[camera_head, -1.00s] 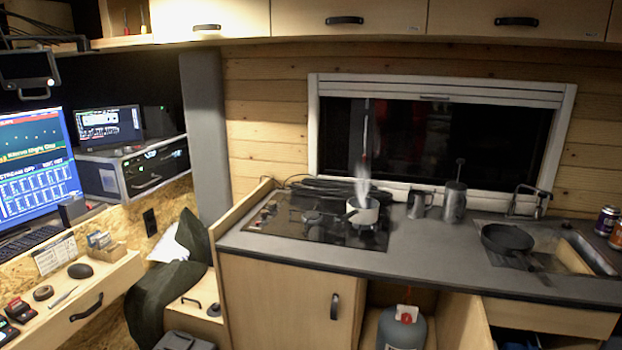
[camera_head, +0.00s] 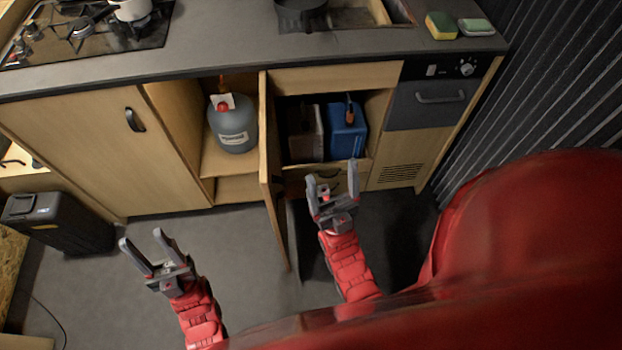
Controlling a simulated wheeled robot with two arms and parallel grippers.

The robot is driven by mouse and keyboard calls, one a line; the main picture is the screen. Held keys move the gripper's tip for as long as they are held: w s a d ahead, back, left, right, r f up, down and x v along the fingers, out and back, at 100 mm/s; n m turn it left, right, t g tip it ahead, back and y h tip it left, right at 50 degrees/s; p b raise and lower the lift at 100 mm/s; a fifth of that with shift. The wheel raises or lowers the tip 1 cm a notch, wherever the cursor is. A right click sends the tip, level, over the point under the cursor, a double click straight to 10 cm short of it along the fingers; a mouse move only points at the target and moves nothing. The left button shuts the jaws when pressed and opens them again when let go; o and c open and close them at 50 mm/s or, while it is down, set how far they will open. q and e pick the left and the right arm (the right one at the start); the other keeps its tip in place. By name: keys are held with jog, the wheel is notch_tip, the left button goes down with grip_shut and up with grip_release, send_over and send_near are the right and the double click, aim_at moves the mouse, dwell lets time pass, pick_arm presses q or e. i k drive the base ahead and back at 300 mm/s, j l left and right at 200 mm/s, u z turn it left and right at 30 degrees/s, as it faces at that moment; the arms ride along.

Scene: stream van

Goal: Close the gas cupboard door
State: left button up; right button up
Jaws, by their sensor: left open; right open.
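The gas cupboard (camera_head: 208,188) is open, and a grey gas bottle (camera_head: 232,133) with a red cap stands on its shelf. Its wooden door (camera_head: 268,165) stands swung out toward me at the right side of the opening, seen nearly edge-on. My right gripper (camera_head: 332,173) is open and empty, to the right of the door and apart from it in the picture. My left gripper (camera_head: 142,239) is open and empty over the floor, well left of the door and in front of the closed cupboard on the left.
Right of the door, an open compartment holds a blue container (camera_head: 346,130). A black case (camera_head: 62,222) stands on the floor at left. The counter (camera_head: 220,62) carries a hob (camera_head: 90,35). Floor between my grippers and the cupboards is clear, except for the door.

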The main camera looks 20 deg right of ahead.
aim_at(283, 194)
jog(key=l, duration=0.55)
jog(key=k+l, duration=0.1)
jog(key=l, duration=0.25)
jog(key=k+l+u, duration=0.1)
jog(key=l, duration=0.2)
jog(key=k+l, duration=0.15)
jog(key=l, duration=0.2)
jog(key=u, duration=0.05)
